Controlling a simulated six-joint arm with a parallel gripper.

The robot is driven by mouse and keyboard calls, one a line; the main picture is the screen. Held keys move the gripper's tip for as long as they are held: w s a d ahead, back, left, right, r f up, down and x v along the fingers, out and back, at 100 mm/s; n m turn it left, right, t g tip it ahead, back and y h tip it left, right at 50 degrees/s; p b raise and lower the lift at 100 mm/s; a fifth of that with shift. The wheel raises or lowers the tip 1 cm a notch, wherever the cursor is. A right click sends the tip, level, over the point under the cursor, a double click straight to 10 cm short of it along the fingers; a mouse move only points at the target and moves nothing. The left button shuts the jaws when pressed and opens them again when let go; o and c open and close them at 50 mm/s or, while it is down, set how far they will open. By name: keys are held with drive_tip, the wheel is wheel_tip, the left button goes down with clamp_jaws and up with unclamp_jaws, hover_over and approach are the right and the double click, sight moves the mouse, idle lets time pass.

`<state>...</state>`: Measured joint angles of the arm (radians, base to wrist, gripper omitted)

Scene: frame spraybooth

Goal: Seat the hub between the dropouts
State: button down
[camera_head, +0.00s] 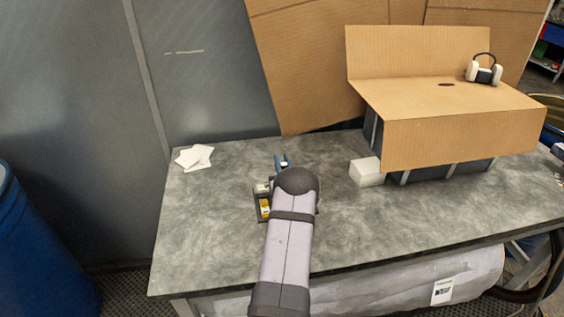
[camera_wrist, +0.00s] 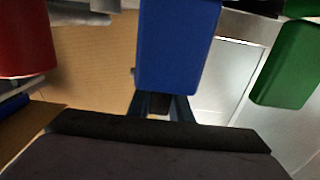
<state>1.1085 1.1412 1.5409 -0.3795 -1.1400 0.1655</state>
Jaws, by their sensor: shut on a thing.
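My gripper (camera_head: 284,160) reaches out past my rounded wrist, its two blue-grey fingers shut on a small part that shows only in pieces. I take this part for the hub, but its shape is unclear. The fingers also show in the wrist view (camera_wrist: 163,104), with something dark between them. A low black fixture (camera_head: 258,216) stands on the table beside my wrist, with a small silver piece (camera_head: 261,188) and a yellow piece (camera_head: 265,207) on it. My arm hides its right side. I cannot make out the dropouts, and the held part looks apart from the fixture.
White sheets (camera_head: 195,157) lie at the back left of the grey table (camera_head: 215,245). A white block (camera_head: 366,172) and a cardboard-topped box (camera_head: 455,140) stand to the right. Red (camera_wrist: 25,40), blue (camera_wrist: 178,45) and green (camera_wrist: 287,65) things fill the wrist view.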

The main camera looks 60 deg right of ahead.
drive_tip(key=shift+f+b, duration=0.75)
drive_tip(key=shift+b, duration=0.1)
drive_tip(key=c, duration=1.5)
unclamp_jaws()
drive_tip(key=shift+c, duration=0.2)
drive_tip(key=shift+b+v, duration=1.2)
drive_tip(key=shift+v, duration=2.45)
drive_tip(key=shift+r, duration=0.1)
